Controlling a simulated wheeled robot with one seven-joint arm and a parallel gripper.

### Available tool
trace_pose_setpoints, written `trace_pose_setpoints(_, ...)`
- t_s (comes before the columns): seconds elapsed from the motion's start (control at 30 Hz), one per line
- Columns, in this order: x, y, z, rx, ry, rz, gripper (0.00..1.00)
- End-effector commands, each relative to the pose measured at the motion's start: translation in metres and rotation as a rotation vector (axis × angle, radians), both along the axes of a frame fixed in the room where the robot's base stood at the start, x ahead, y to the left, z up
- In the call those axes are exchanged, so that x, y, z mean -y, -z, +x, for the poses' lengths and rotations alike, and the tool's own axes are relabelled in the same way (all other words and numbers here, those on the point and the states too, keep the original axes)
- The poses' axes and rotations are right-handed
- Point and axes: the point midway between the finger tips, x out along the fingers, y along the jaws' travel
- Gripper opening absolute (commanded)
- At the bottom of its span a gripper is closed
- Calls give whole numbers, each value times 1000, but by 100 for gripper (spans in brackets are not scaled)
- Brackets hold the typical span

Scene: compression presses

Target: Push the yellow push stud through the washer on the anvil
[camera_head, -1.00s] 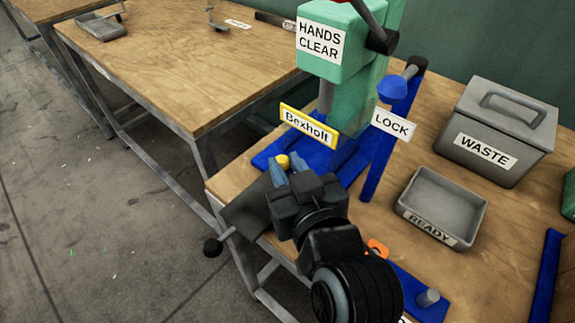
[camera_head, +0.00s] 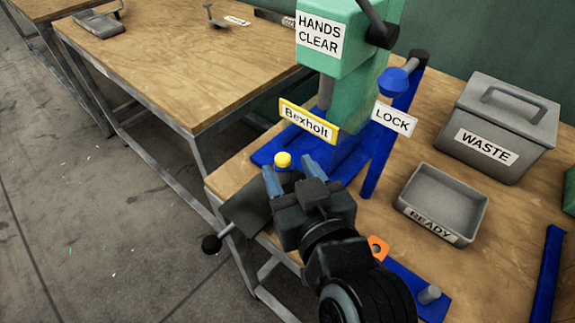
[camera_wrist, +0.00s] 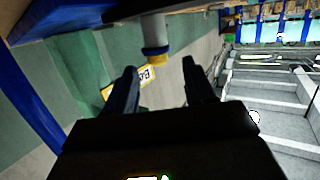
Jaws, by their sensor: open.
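The yellow push stud (camera_head: 283,160) stands upright at the front of the press's blue base. In the wrist view the yellow stud (camera_wrist: 155,57) shows as a band at the end of a grey cylindrical anvil (camera_wrist: 152,27), with a blue ring (camera_wrist: 154,48) between them that looks like the washer. How deep the stud sits is unclear. My gripper (camera_head: 291,170) is open, its blue-grey fingers apart, just in front of the stud and slightly right. In the wrist view the gripper (camera_wrist: 160,70) has nothing between its fingers; the stud lies beyond the tips.
The green press (camera_head: 350,90) with its dark lever (camera_head: 377,20) rises behind the stud. A blue lock post (camera_head: 385,150) stands right of it. The READY tray (camera_head: 445,200) and WASTE bin (camera_head: 497,130) are farther right. A dark plate (camera_head: 245,208) lies at the bench's front edge.

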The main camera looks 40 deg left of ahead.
Motion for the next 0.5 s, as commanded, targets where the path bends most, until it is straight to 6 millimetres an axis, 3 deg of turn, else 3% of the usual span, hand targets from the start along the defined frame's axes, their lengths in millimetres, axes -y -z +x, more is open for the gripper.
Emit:
trace_pose_setpoints(0.23,34,-6,-22,-1,2,0,54)
trace_pose_setpoints(0.5,47,-11,-32,0,0,-1,54)
